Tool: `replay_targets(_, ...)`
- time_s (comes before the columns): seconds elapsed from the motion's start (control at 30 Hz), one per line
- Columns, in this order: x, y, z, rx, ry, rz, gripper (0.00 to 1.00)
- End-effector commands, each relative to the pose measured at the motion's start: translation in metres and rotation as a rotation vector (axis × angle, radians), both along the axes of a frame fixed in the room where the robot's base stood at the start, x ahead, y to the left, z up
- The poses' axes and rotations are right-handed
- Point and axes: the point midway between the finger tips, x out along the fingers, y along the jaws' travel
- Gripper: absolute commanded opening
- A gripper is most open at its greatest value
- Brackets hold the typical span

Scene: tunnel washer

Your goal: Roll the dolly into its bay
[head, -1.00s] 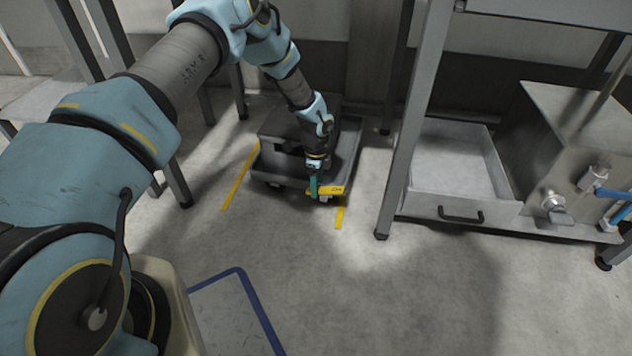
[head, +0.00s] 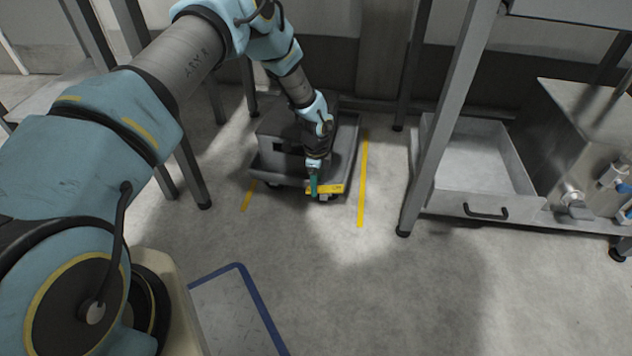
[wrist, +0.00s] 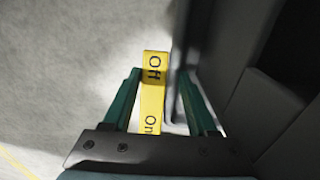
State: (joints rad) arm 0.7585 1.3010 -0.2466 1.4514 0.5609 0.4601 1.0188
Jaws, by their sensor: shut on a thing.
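The dolly (head: 345,152) is a low grey platform with raised rims and small casters, carrying a dark box (head: 282,128). It stands on the floor between yellow floor lines. The right line (head: 363,180) shows at full length, with a narrow floor gap to the dolly. The left line (head: 248,196) shows only its near end; the dolly hides the rest. My gripper (head: 313,185) is shut at the dolly's near edge. In the wrist view, its green fingers (wrist: 160,105) sit around a yellow strip (wrist: 153,85) marked Off and On, alongside a grey rim. The exact contact is unclear.
A table leg (head: 190,170) stands close left of the dolly. To the right are a frame leg (head: 430,140) and an open drawer (head: 480,205) with a black handle, beside a metal cabinet with valves (head: 575,200). The floor in front is clear.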

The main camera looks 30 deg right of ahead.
Motion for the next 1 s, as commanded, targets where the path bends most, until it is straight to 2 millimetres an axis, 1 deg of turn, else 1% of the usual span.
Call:
replay_targets(0.17, -0.001, -0.002, 0.001, -0.003, 0.0, -0.004, 0.0)
replay_targets(0.2, -0.001, -0.002, 0.001, -0.003, 0.0, -0.004, 0.63)
replay_targets(0.47, -0.001, -0.001, 0.0, -0.001, 0.0, -0.003, 0.92)
replay_targets(0.5, 0.0, -0.001, 0.0, -0.001, 0.0, -0.003, 0.94)
replay_targets(0.77, 0.0, -0.001, 0.002, -0.001, 0.0, -0.003, 0.94)
replay_targets(0.87, 0.0, -0.001, 0.011, -0.002, -0.001, -0.003, 0.94)
replay_targets(1.0, 0.0, -0.001, 0.037, -0.003, -0.001, -0.003, 0.94)
